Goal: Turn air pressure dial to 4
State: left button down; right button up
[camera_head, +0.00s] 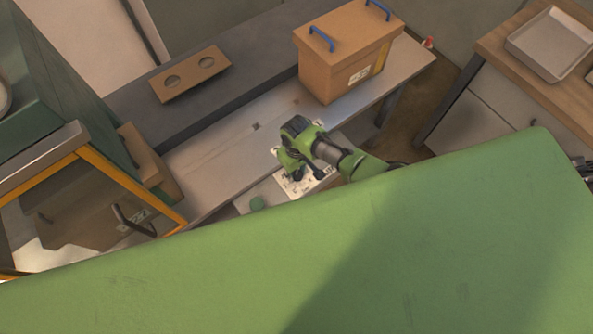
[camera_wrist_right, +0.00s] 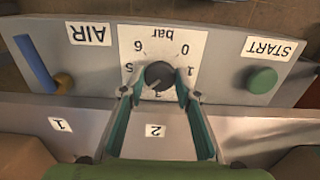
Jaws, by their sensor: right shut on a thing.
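The air pressure dial (camera_wrist_right: 159,75) is a dark round knob on a white scale plate marked bar, seen upside down in the right wrist view. The figures 0, 1, 5 and 6 are readable; the others are hidden or too small. A pale line on the knob seems to run toward its lower left, but I cannot read its exact value. My right gripper (camera_wrist_right: 158,88) is shut on the dial, one finger on each side. In the head view my right gripper (camera_head: 299,172) is over the panel and hides the dial. My left gripper is not in view.
A green START button (camera_wrist_right: 262,80) sits right of the dial in the wrist view. A blue lever (camera_wrist_right: 35,62) and AIR label (camera_wrist_right: 88,34) are left. A brown box (camera_head: 336,60) with blue handles stands on the bench behind. A large green surface fills the foreground.

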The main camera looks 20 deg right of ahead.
aim_at(297, 174)
jog(key=o, duration=1.1)
jog(key=shift+r, duration=0.1)
notch_tip(297, 174, up, 12)
jog(key=shift+f, duration=0.1)
dwell(0.4)
